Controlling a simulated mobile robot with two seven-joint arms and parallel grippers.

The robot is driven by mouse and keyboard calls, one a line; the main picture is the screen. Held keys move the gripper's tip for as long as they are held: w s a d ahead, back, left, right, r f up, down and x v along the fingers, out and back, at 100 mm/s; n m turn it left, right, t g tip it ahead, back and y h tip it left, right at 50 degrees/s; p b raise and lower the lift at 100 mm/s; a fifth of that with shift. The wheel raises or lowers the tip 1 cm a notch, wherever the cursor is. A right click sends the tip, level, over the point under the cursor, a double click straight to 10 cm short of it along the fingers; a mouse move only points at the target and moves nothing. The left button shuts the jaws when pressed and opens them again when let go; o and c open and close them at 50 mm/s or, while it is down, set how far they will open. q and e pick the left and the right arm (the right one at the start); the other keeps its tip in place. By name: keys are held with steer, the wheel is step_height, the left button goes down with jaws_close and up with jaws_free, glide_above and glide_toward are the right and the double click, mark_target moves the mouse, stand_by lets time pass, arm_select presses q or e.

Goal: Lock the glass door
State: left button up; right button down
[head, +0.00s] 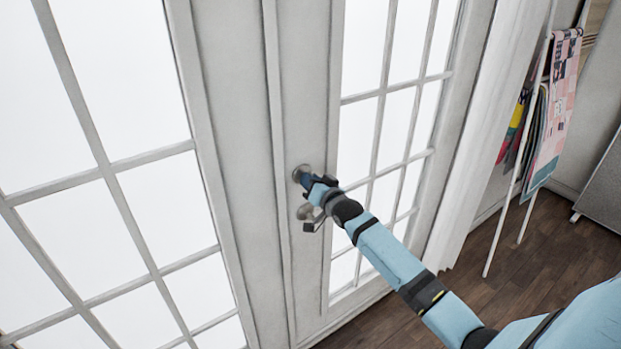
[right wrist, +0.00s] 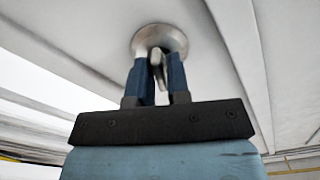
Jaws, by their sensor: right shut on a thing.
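The white glass door (head: 303,110) stands upright in front of me and looks closed, with its panes in a grid. A round metal lock (head: 300,172) with a small thumb-turn sits on the door frame; it also shows in the right wrist view (right wrist: 174,37). My right gripper (head: 308,180) reaches the lock, its two blue fingers on either side of the thumb-turn (right wrist: 158,68) and shut on it. The thumb-turn looks slightly tilted between the fingers. A door handle (head: 306,212) sits just below, partly hidden by my right wrist. My left gripper is out of view.
A second glazed panel (head: 110,165) fills the left side. A white rack (head: 519,150) with hanging fabrics (head: 555,110) stands at the right by a pale curtain (head: 478,150). The wooden floor (head: 520,250) between them and my arm is clear.

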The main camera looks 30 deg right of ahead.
steer(key=n+p, duration=0.1)
steer(key=n, duration=0.4)
steer(key=shift+n, duration=0.3)
stand_by(0.4)
steer(key=c, duration=1.2)
jaws_free()
steer(key=s+b, duration=0.1)
steer(key=s, duration=1.2)
steer(key=shift+s, duration=0.4)
steer(key=shift+f, duration=0.1)
